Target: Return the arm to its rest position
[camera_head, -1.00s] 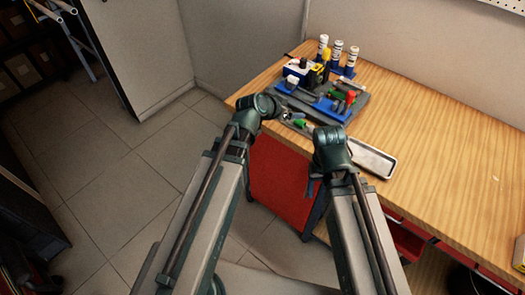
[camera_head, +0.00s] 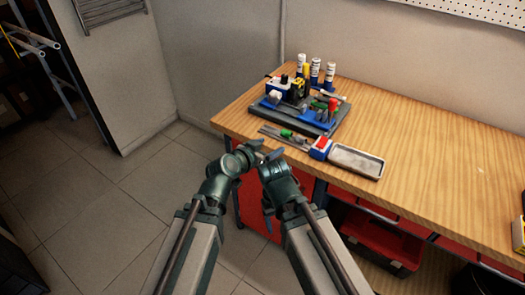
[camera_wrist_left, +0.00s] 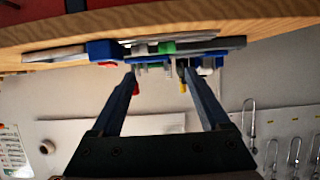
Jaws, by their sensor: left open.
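My two arms reach forward from the bottom of the head view, wrists close together in front of the bench's near left corner. My left gripper (camera_head: 264,154) is at the bench edge, small and partly covered by its wrist. In the left wrist view its two fingers (camera_wrist_left: 160,77) are spread with nothing between them. The bench and its tools appear upside down beyond the fingertips there. My right wrist (camera_head: 278,182) is beside the left one; its jaws cannot be made out.
The wooden bench (camera_head: 440,155) holds a tool tray (camera_head: 325,125), several white bottles, a red-and-blue item (camera_head: 321,147) and a metal tray (camera_head: 356,161). A red bin (camera_head: 380,243) is below. Tiled floor (camera_head: 110,215) is clear at left.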

